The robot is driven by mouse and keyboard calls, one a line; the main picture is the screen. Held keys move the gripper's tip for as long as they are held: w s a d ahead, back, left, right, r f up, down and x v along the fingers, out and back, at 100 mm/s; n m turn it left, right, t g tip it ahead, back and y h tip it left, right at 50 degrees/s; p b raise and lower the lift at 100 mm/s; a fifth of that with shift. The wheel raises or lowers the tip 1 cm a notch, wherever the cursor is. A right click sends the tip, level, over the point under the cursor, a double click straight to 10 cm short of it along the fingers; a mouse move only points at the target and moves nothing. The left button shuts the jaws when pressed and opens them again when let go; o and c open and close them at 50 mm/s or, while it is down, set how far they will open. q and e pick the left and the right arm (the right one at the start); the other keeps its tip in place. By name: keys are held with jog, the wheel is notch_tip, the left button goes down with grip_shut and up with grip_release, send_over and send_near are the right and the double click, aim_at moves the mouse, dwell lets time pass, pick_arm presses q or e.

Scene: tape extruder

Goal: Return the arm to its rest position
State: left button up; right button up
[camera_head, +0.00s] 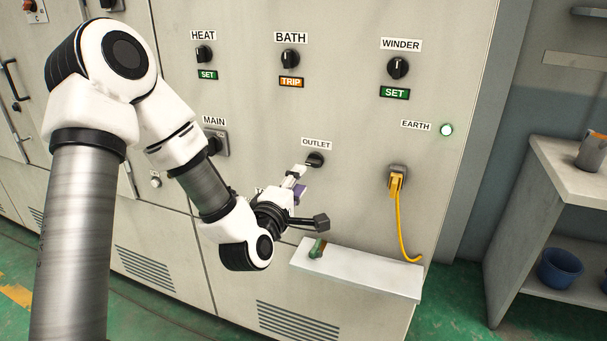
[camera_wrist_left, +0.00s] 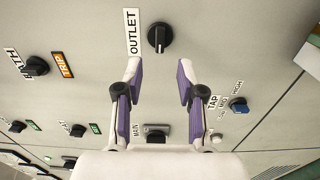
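My left arm reaches in from the left across the grey cabinet in the head view. My left gripper (camera_head: 297,178) is close to the panel, just below and left of the black OUTLET knob (camera_head: 315,160). In the left wrist view my left gripper (camera_wrist_left: 158,75) is open, with two purple-padded fingers and nothing between the tips. The OUTLET knob (camera_wrist_left: 160,38) lies beyond the fingertips, not gripped. Whether a fingertip touches the panel is unclear. My right gripper is not in view.
Knobs for HEAT (camera_head: 204,54), BATH (camera_head: 290,59) and WINDER (camera_head: 398,67) are above. A yellow plug (camera_head: 397,183) with a hanging cable is at right. A white ledge (camera_head: 370,281) holding a small green item (camera_head: 317,248) juts out below. A shelf unit (camera_head: 567,175) stands far right.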

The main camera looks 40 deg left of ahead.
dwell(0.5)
pick_arm(q)
jog(key=s+d+f+m+g+h+p, duration=0.25)
jog(key=s+d+f+g+p, duration=0.2)
jog(key=f, duration=0.55)
jog(key=s+d+f+m+g+h+p, duration=0.1)
jog(key=s+d+f+m+g+p, duration=0.35)
jog(key=f, duration=0.55)
jog(key=s+d+f+m+g+p, duration=0.1)
jog(key=s+f+m+g, duration=0.3)
jog(key=s, duration=0.6)
jog(key=s+d+f+m+g, duration=0.2)
jog(key=s+f+m+g, duration=0.2)
jog(key=s+m, duration=0.5)
jog(key=shift+s+d+f+g+p, duration=0.15)
jog(key=shift+s+f+g+p, duration=0.2)
jog(key=shift+s+f, duration=0.55)
